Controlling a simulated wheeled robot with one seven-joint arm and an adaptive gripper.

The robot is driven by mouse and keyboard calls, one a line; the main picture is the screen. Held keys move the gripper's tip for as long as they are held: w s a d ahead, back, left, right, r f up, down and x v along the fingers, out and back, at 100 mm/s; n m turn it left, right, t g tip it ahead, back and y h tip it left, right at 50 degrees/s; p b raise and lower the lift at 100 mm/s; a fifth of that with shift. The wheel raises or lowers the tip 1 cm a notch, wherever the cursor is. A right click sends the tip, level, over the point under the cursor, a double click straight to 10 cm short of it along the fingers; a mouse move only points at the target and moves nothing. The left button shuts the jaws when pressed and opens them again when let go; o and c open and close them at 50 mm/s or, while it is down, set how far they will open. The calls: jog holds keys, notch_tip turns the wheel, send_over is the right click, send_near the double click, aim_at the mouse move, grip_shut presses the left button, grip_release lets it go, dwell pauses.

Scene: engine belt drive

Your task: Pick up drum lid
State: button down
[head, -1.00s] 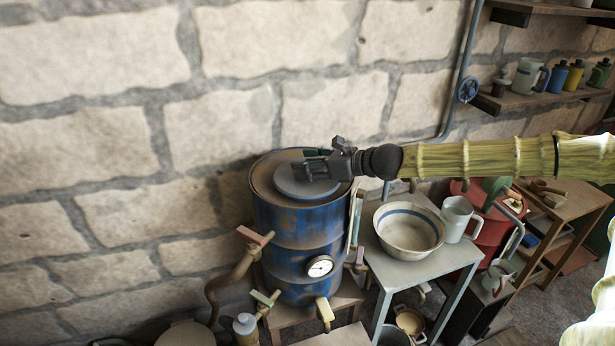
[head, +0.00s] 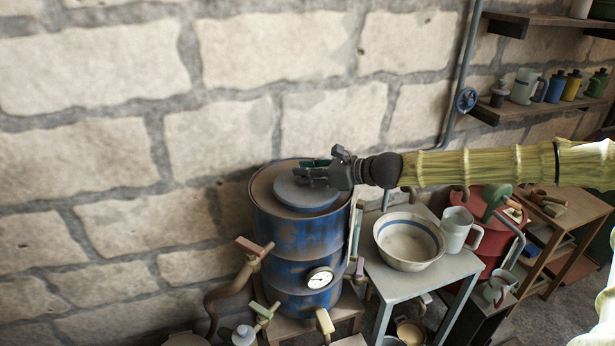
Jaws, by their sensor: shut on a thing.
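The drum lid (head: 300,197) is a round grey disc at the top of the blue, rusty drum (head: 297,235). My gripper (head: 309,178) reaches in from the right over the lid, its dark fingers pointing left. The fingers cover most of the grip, so the handle itself is hard to make out. I cannot tell whether the lid is raised off the drum top or still resting on it.
A small table (head: 444,266) right of the drum holds a white bowl (head: 408,240) and a mug (head: 460,228). A red drum (head: 488,262) stands behind it. Pipes with valves (head: 252,262) and a gauge (head: 320,278) are at the blue drum's front. A stone wall is behind.

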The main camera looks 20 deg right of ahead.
jog(key=shift+r, duration=1.5)
jog(key=r, duration=0.1)
send_over(327, 199)
jog(key=s+d, duration=0.2)
jog(key=s, duration=0.4)
jog(key=shift+s+d+r, duration=0.2)
jog(key=shift+s, duration=0.15)
